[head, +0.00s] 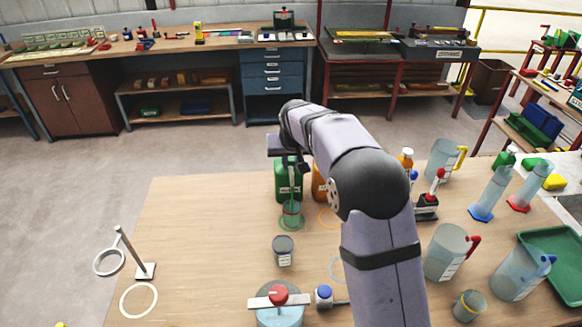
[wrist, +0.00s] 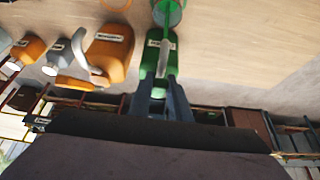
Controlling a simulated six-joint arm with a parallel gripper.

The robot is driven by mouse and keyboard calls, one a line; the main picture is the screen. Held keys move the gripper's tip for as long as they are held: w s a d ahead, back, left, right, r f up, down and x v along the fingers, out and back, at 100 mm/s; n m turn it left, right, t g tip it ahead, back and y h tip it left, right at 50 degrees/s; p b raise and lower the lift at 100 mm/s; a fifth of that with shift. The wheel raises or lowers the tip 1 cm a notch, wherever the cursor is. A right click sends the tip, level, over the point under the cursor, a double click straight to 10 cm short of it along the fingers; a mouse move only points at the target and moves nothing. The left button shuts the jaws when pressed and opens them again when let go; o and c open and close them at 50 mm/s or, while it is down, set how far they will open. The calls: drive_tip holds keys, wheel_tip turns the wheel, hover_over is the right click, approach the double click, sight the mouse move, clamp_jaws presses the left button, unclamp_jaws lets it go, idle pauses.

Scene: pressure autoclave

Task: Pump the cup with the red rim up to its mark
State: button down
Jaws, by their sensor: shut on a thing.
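A green pump bottle (head: 288,182) stands on the table below my gripper (head: 285,152). In the wrist view, my gripper's fingers (wrist: 164,98) are shut at the top of the green bottle (wrist: 160,58), apparently on its pump head; the head itself is mostly hidden. A clear cup (head: 292,215) stands in front of this bottle on a green ring, and it also shows in the wrist view (wrist: 168,14). It looks green; I cannot make out a red rim, a mark or its fill level.
An orange bottle (head: 320,182) stands close right, partly behind my arm. A lidded jar (head: 283,251) and a red-knobbed pot (head: 279,312) stand nearer. Jugs (head: 447,252) and a green tray (head: 560,262) are at right. The table's left middle is clear.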

drive_tip(key=shift+r, duration=0.1)
drive_tip(key=c, duration=1.6)
unclamp_jaws()
drive_tip(key=shift+c, duration=0.2)
drive_tip(key=b+v, duration=0.2)
drive_tip(key=v, duration=0.5)
drive_tip(key=shift+s+r, duration=0.1)
